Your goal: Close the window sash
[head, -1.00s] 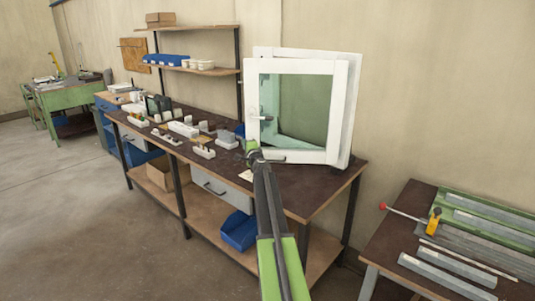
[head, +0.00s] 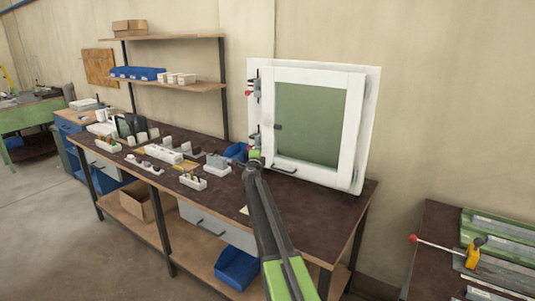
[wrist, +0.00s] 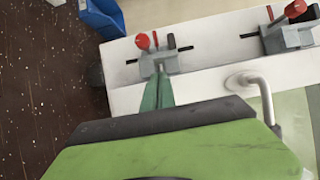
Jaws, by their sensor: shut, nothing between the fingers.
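The white window sash (head: 352,130) with a green pane (head: 310,120) lies against its white frame (head: 372,110), looking flat or nearly so; I cannot tell whether it is fully flush. A grey handle (wrist: 265,98) shows on the sash in the wrist view. Two grey clamps with red knobs, the upper (head: 253,87) and the lower (head: 254,140), sit on the frame's left side; the wrist view shows them too. My gripper (head: 254,158) is shut and empty at the lower left of the frame. Its fingertips (wrist: 158,76) overlap the nearer clamp; contact is unclear.
The dark workbench (head: 310,210) holds several small fixtures and parts to the left of the window. A blue bin (wrist: 101,17) is close by. A shelf (head: 165,84) stands behind. At right, another bench carries metal profiles (head: 495,235) and a red-knobbed clamp (head: 472,255).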

